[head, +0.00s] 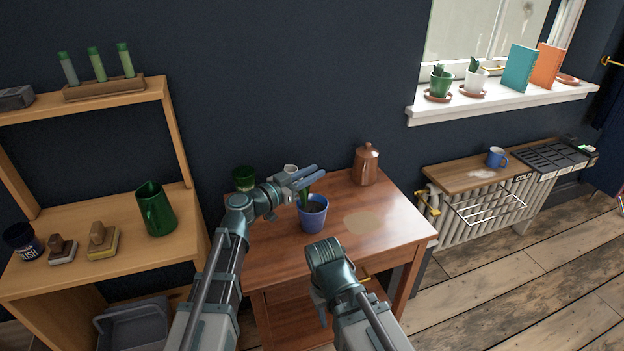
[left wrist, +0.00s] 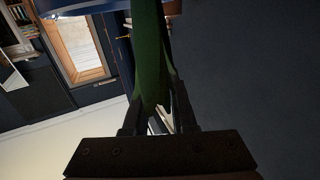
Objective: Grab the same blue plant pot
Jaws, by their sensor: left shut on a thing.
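The blue plant pot (head: 313,218) shows at the middle of the wooden table in the head view, upright, with dark soil and a green plant (head: 306,194) in it. I cannot tell whether its base touches the table. My left gripper (head: 308,178) is above the pot and is shut on the plant's green stem. In the left wrist view the green stem (left wrist: 150,55) runs between the fingers, and a dark blue rim (left wrist: 85,8) shows at the top.
A wooden shelf (head: 85,233) with a green jug (head: 155,209) stands at the left. A radiator (head: 480,212) is at the right.

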